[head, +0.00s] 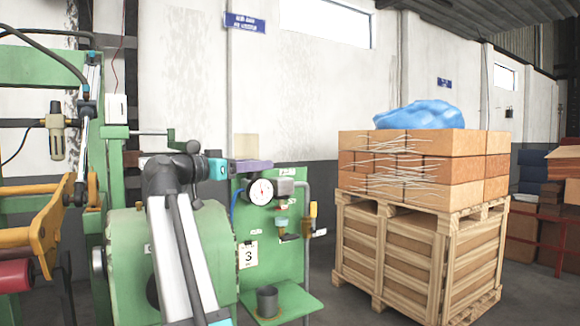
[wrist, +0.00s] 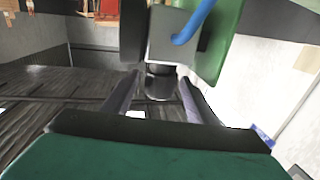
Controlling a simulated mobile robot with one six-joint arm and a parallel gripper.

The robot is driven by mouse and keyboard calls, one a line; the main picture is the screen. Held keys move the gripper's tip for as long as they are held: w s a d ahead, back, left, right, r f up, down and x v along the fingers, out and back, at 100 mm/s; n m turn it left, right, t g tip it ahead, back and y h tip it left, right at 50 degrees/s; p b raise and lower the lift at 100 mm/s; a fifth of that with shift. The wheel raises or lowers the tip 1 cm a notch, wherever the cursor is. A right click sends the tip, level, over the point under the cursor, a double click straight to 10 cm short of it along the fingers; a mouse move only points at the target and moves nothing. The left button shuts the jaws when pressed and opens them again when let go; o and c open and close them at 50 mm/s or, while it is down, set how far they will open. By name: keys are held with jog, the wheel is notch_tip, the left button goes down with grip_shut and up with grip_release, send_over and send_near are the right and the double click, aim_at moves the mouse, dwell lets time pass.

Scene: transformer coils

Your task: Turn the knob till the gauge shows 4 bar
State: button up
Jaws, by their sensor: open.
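The round white gauge (head: 262,191) faces me on the green panel (head: 288,257) in the head view. Its needle is too small to read for certain. The grey regulator (head: 285,188) stands right beside it. My gripper (head: 268,166) is above the gauge, by the top of the regulator. In the wrist view my gripper (wrist: 158,80) is open, one finger on each side of a dark grey rounded knob (wrist: 160,83). I cannot tell whether the fingers touch it. The grey regulator body (wrist: 172,40), with a blue hose (wrist: 195,20), is just beyond. The gauge is not visible there.
A yellow-handled valve (head: 313,209) and pipe are right of the regulator. A dark cup (head: 267,301) stands on the green shelf below. Green machinery (head: 125,255) stands left, close to my arm. A wooden crate (head: 400,255) with stacked boxes stands right, with floor between.

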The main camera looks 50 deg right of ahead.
jog(key=shift+s+n+t+p, duration=0.1)
jog(key=shift+n+t+p, duration=1)
jog(key=shift+t, duration=0.6)
jog(key=shift+s+n+t+p, duration=0.1)
jog(key=shift+n+t+p, duration=1)
jog(key=shift+t, duration=0.6)
jog(key=n+t+y+p, duration=0.1)
jog(key=n+t+p, duration=0.1)
jog(key=p, duration=0.1)
jog(key=n+t+y+p, duration=0.1)
jog(key=t+p, duration=0.2)
jog(key=shift+r+n+t+p, duration=0.1)
jog(key=shift+n+t+p, duration=0.2)
jog(key=shift+n+p, duration=0.1)
jog(key=shift+w+n+t+y+p, duration=0.1)
jog(key=shift+n+t+y+p, duration=1.3)
jog(key=shift+t, duration=0.4)
jog(key=shift+d+n+t+y+p, duration=0.1)
jog(key=shift+n+t+y+p, duration=0.75)
jog(key=shift+n+t+y, duration=0.5)
jog(key=shift+n+t+y+p, duration=0.55)
jog(key=shift+n+y+p, duration=0.3)
jog(key=shift+y+p, duration=0.4)
jog(key=shift+n+t+y+p, duration=0.5)
jog(key=shift+n+y+p, duration=0.4)
jog(key=shift+y+p, duration=0.55)
